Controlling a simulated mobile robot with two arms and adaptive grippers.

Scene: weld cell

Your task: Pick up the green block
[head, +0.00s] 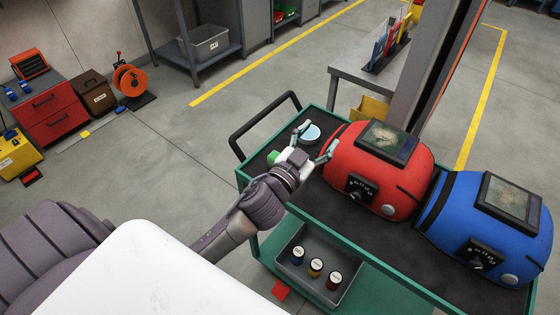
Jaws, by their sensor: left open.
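A bright green block (273,158) shows on the dark top of the green cart (253,170), near its left end. It is partly hidden behind the wrist of my left arm. My left gripper (317,141) is above the cart top, with its fingers spread wide and nothing held between them. In the picture its fingertips lie up and to the right of the green block. I cannot tell its exact height above the cart. My right gripper does not show.
A pale blue round item (311,133) lies near the fingertips. A red machine (378,165) and a blue machine (475,222) fill the cart's right side. A grey tray (322,273) on the lower shelf holds 3 small jars. A black handle (265,121) rises at the left end.

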